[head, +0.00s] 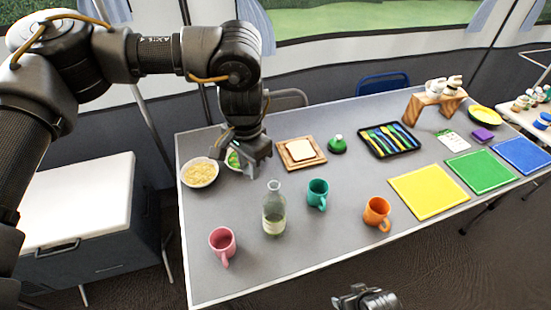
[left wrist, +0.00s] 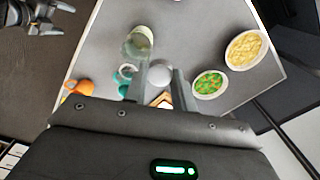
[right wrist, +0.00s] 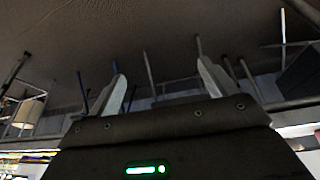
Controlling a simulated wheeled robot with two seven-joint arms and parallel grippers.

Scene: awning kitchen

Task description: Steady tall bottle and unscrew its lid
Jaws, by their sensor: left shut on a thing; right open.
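A tall clear glass bottle (head: 273,215) with a label and some pale green liquid stands upright on the grey table (head: 270,265). Its neck looks bare in the head view. The bottle also shows in the left wrist view (left wrist: 138,42). My left gripper (head: 256,167) is above the table, behind the bottle and apart from it. It is shut on a small pale grey round thing that looks like the lid (left wrist: 159,73). My right gripper (head: 365,298) is open and empty, off the table's near edge; the right wrist view shows its spread fingers (right wrist: 158,82).
A pink mug (head: 222,243), teal mug (head: 318,194) and orange mug (head: 377,212) stand around the bottle. Bowls of pale food (head: 200,173) and green food (head: 234,160) are at the left. Bread on a board (head: 285,163) and a cutlery tray (head: 410,147) lie behind.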

